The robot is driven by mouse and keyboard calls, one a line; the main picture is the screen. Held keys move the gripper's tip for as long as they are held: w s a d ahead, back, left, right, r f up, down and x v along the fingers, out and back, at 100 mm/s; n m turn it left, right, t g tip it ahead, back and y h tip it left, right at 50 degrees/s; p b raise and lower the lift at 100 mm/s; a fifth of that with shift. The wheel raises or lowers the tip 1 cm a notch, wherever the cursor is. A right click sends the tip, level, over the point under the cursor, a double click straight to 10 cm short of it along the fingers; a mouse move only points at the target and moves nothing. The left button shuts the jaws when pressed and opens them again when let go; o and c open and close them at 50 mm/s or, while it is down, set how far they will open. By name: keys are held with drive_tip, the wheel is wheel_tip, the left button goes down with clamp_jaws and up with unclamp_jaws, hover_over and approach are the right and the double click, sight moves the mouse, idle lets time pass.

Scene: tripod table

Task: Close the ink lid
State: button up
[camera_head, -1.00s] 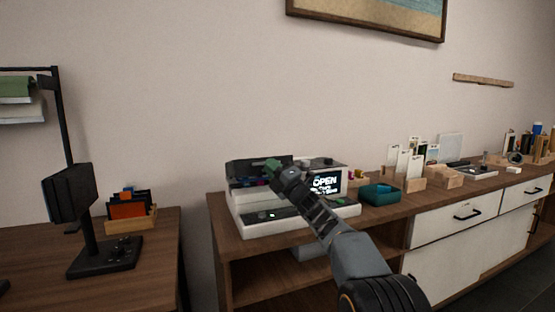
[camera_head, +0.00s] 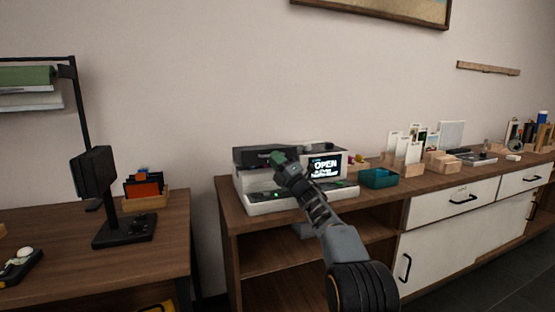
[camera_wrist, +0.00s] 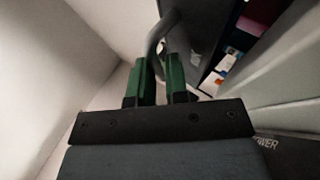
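The printer (camera_head: 268,201) is a white and grey machine on the wooden cabinet, with a lit screen (camera_head: 325,168) reading OPEN. Its dark ink lid (camera_head: 255,155) is at the top left and looks raised. In the wrist view the lid (camera_wrist: 207,40) is a dark grey panel with a curved grey handle (camera_wrist: 166,20). Pink and blue ink parts (camera_wrist: 236,42) show beyond it, so the lid is not flat shut. My gripper (camera_head: 277,158) is at the lid's front. Its green fingers (camera_wrist: 158,62) are close together, with the handle between their tips.
A teal tray (camera_head: 378,178) stands right of the printer, with card holders (camera_head: 412,150) beyond it. A desk with a black stand (camera_head: 110,225) and an orange file holder (camera_head: 145,190) is at left. A gap separates desk and cabinet.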

drive_tip(key=shift+o, duration=0.8)
drive_tip(key=shift+w+a+f, duration=0.15)
drive_tip(key=shift+f, duration=0.25)
drive_tip(key=shift+w+a+f, duration=0.1)
drive_tip(key=shift+w+f, duration=0.05)
drive_tip(key=shift+f, duration=0.2)
drive_tip(key=shift+d, duration=0.1)
drive_tip(key=shift+s+d+f, duration=0.3)
drive_tip(key=shift+s+f, duration=0.05)
drive_tip(key=shift+s, duration=0.05)
drive_tip(key=s+d+p, duration=0.1)
drive_tip(key=s+d, duration=0.8)
drive_tip(key=s, duration=0.1)
drive_tip(key=shift+d, duration=0.2)
